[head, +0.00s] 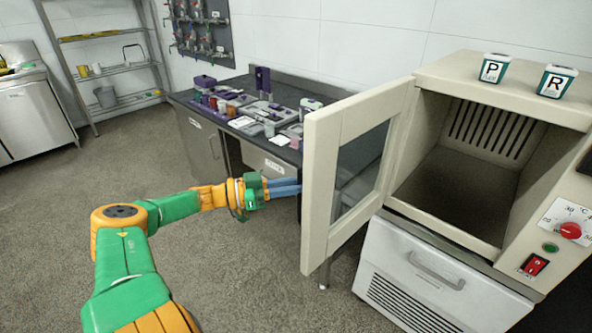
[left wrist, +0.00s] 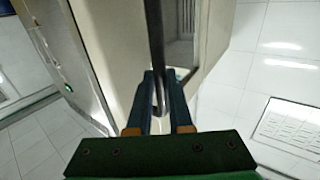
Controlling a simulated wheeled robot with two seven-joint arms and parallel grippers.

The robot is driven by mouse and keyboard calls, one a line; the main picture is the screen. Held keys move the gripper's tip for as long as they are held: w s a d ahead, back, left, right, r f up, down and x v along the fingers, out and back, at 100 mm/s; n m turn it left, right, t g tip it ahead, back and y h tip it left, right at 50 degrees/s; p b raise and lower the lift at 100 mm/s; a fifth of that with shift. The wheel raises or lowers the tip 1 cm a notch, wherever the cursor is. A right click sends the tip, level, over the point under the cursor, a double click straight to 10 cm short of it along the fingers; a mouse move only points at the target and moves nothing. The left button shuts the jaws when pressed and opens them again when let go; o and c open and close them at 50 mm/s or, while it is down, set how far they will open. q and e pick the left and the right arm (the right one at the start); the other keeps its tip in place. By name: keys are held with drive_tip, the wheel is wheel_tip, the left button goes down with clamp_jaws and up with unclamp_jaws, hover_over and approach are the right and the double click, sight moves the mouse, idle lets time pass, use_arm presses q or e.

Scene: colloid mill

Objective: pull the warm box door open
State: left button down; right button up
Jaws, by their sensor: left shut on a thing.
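The warm box (head: 480,150) stands at the right of the head view. Its cream door (head: 322,190) with a glass pane (head: 362,172) is swung wide open on the left side, and the empty inside shows. My left gripper (head: 289,187) reaches to the far side of the door in the head view, where the door hides its fingertips and the handle. In the left wrist view my left gripper (left wrist: 160,105) is shut on a dark bar handle (left wrist: 156,40), with one finger on each side of it. My right gripper is in neither view.
Two green-and-white containers, marked P (head: 494,68) and R (head: 556,82), stand on top of the warm box. A dark bench (head: 200,105) with lab items stands behind the door. The floor (head: 235,265) left of the door is clear.

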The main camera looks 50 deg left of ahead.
use_arm(q)
drive_tip(key=shift+r, duration=0.1)
drive_tip(key=c, duration=0.8)
unclamp_jaws()
drive_tip(key=shift+w+d, duration=0.1)
drive_tip(key=shift+w, duration=0.05)
drive_tip(key=shift+c, duration=0.2)
drive_tip(key=shift+w+d, duration=0.1)
drive_tip(key=shift+w, duration=0.05)
drive_tip(key=p+v, duration=0.2)
drive_tip(key=v, duration=0.5)
